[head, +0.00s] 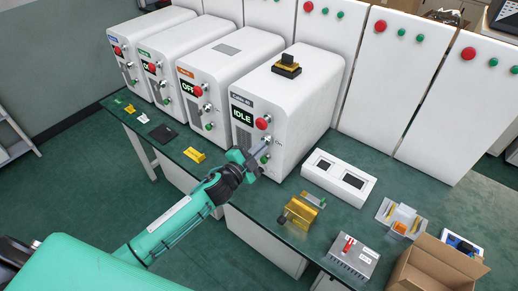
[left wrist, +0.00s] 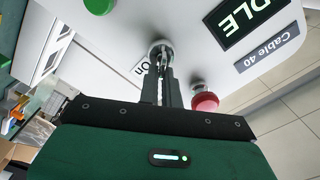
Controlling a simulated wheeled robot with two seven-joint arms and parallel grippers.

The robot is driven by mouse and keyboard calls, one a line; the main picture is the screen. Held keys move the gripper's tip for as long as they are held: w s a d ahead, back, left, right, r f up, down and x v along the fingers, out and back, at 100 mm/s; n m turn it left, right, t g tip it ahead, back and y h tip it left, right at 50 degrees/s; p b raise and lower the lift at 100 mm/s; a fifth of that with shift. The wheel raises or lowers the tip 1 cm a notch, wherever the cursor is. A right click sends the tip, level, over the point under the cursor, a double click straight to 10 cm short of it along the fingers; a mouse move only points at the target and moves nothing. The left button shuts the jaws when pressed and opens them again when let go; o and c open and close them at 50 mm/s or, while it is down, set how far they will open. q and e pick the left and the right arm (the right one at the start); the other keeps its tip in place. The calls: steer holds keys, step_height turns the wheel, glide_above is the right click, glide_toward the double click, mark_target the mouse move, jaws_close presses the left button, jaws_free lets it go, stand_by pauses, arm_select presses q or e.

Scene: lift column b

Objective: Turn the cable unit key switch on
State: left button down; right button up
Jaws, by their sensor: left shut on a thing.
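The cable unit (head: 310,95) is the nearest white box on the bench, with a display (head: 242,116) reading IDLE and a "Cable 40" label (left wrist: 268,50) readable in the left wrist view. Its key switch (left wrist: 160,47) is a round metal lock with "On" printed beside it. My left gripper (head: 262,147) is at the front panel, its fingers (left wrist: 162,82) closed on the key, whose grip is mostly hidden between them. A red button (left wrist: 204,98) is close beside the fingers. A green button (left wrist: 99,5) is on the other side. My right gripper is not in view.
Other white units (head: 215,65) stand in a row to the left. A black and yellow part (head: 287,66) sits on top of the cable unit. A white socket box (head: 338,178), a brass part (head: 299,212), a heatsink (head: 353,257) and a cardboard box (head: 435,270) occupy the bench at right.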

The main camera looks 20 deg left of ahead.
arm_select(q)
steer(key=shift+m, duration=0.6)
steer(key=shift+f, duration=0.1)
steer(key=c, duration=1.6)
jaws_free()
steer(key=shift+s+a+f, duration=0.1)
steer(key=shift+s+a, duration=0.05)
steer(key=shift+s, duration=0.45)
steer(key=b+v, duration=0.4)
steer(key=v, duration=0.8)
steer(key=shift+s, duration=0.3)
steer(key=shift+a, duration=0.1)
